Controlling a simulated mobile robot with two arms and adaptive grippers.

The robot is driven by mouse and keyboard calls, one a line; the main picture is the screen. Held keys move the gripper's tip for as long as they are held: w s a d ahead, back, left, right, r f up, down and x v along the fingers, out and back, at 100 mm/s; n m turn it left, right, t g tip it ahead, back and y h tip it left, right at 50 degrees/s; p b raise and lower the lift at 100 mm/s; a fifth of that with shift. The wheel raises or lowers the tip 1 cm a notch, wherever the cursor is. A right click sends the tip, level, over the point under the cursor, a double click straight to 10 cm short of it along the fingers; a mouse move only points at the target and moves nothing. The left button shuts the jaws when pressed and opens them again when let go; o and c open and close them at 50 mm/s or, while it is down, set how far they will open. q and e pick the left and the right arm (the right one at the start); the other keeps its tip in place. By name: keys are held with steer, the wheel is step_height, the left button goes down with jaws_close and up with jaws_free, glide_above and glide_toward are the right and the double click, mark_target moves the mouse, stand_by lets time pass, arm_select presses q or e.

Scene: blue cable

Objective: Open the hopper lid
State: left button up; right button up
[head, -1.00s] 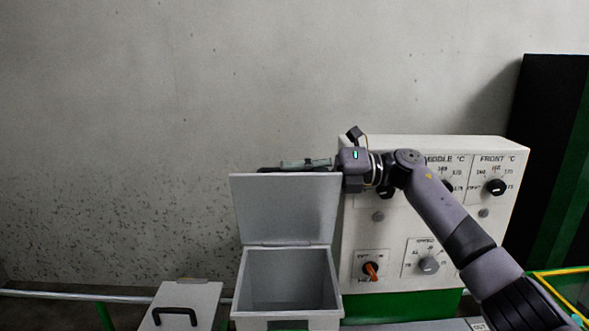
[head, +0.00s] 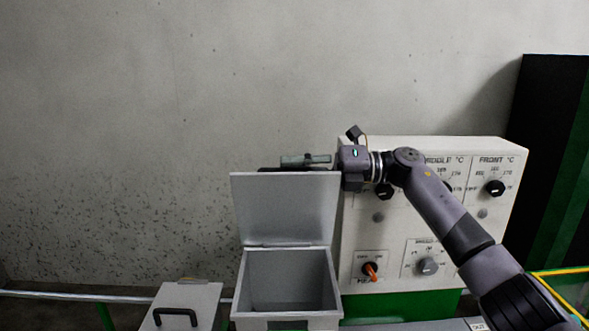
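The hopper (head: 290,322) is a grey open-topped box at the bottom centre of the head view, and its empty inside shows. Its lid (head: 286,208) stands upright on the hinge at the hopper's back edge. My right gripper (head: 285,166) is behind the lid's top edge, reaching in from the right. Its fingers are mostly hidden by the lid, so I cannot tell whether they are open or shut, or whether they touch it. My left gripper is out of view.
A control panel (head: 484,240) with knobs and an orange switch stands right of the hopper, behind my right arm. A grey cover with a black handle (head: 175,317) is at the lower left. A speckled wall closes the back. A dark cabinet (head: 545,150) stands at the far right.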

steer(key=shift+w+f, duration=0.35)
steer(key=shift+f, duration=0.1)
steer(key=d, duration=1.2)
steer(key=shift+f, duration=0.1)
